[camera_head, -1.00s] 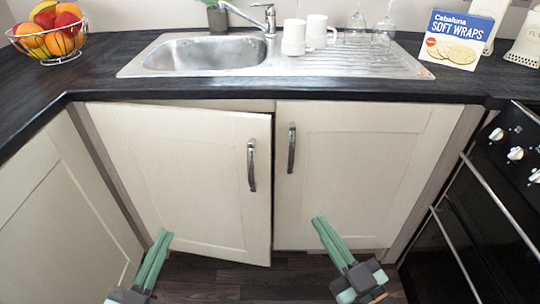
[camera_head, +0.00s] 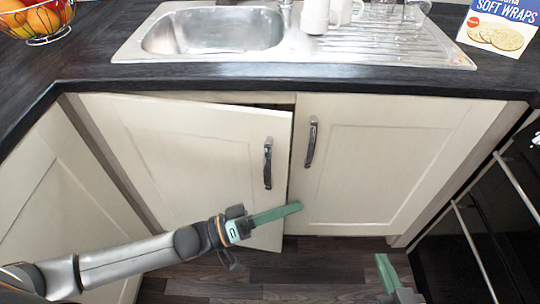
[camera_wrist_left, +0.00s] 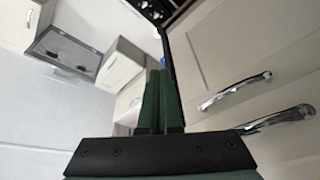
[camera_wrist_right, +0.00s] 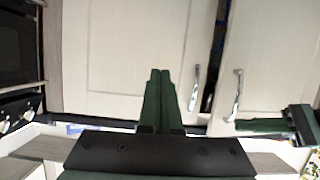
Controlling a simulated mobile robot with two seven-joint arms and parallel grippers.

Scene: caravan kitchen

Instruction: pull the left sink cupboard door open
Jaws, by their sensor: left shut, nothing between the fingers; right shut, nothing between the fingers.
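The left sink cupboard door (camera_head: 190,165) is cream and stands slightly ajar, with a dark gap along its top and right edge. Its chrome handle (camera_head: 268,163) is upright near that edge. My left gripper (camera_head: 298,207) is shut and empty, below the handle, its fingers pointing right across the door's free edge; contact cannot be told. It also shows in the right wrist view (camera_wrist_right: 240,125). In the left wrist view its shut fingers (camera_wrist_left: 160,100) lie beside the door fronts. My right gripper (camera_head: 384,262) is shut and empty, low in front of the right door.
The right cupboard door (camera_head: 385,160) is closed, with its own handle (camera_head: 311,142). The dark worktop (camera_head: 300,79) with the sink (camera_head: 212,30) overhangs above. A black oven (camera_head: 490,225) stands at right, and angled cabinets (camera_head: 50,200) at left. The floor (camera_head: 310,265) in front is clear.

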